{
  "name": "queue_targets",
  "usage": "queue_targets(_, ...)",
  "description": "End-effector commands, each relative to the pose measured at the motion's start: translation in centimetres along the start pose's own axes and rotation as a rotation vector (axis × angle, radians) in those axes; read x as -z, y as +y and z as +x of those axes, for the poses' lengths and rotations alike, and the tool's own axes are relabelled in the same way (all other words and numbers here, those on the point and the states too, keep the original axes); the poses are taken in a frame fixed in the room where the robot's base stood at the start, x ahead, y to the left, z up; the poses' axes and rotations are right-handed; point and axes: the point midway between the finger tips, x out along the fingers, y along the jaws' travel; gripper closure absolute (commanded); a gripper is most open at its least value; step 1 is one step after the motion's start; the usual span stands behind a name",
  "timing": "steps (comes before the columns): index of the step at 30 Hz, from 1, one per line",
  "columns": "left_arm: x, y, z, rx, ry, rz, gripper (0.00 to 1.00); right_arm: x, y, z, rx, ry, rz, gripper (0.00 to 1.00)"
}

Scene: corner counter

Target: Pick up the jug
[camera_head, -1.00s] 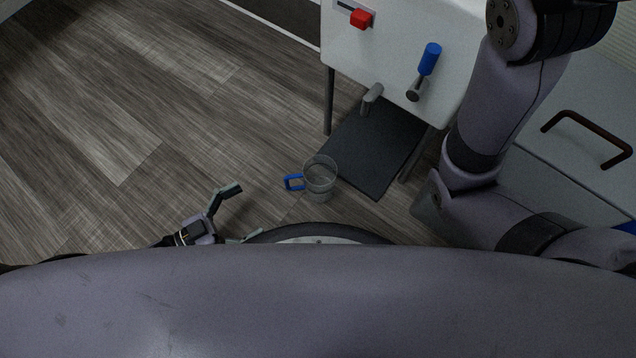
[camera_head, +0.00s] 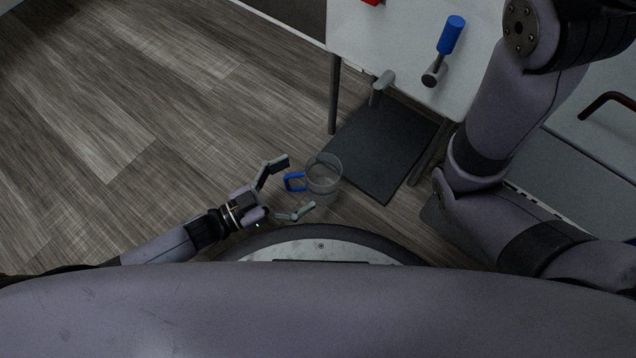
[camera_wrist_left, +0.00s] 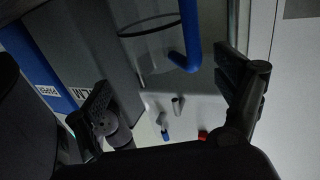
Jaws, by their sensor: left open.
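The jug (camera_head: 324,178) is a clear, glass-like vessel with a blue handle (camera_head: 294,182) on its left side. In the head view it is near the front edge of a dark mat, just ahead of my round base. My left gripper (camera_head: 292,188) is open and empty, its fingers spread toward the handle side of the jug. In the left wrist view the jug (camera_wrist_left: 150,45) and its blue handle (camera_wrist_left: 190,40) show between and beyond the open fingers (camera_wrist_left: 170,98). I cannot tell whether a finger touches it. My right gripper is not in view.
A dark mat (camera_head: 375,150) lies under a white stand (camera_head: 400,50) with thin legs, a grey spout and a blue-handled lever (camera_head: 451,36). A grey cabinet with a brown handle (camera_head: 606,100) is at the right. The wooden floor (camera_head: 130,120) at left is clear.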

Motion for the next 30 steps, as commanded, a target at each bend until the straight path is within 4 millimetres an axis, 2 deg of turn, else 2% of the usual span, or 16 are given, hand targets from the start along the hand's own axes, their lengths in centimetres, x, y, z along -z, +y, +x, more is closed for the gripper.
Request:
queue_targets(3,-0.4,0.0,1.5,-0.002,0.006,0.003,0.1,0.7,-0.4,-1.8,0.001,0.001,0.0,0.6)
queue_targets(9,-0.3,0.0,3.8,-0.002,0.004,0.001,0.1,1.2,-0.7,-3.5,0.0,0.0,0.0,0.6)
queue_targets(13,0.0,0.0,4.5,0.0,0.002,0.001,0.1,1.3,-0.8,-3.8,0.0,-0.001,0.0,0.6)
queue_targets(20,0.1,0.0,4.6,0.0,0.001,0.0,0.1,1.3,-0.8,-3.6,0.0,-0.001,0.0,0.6)
queue_targets(30,0.1,0.0,4.6,0.0,0.001,0.0,0.33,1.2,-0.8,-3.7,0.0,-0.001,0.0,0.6)
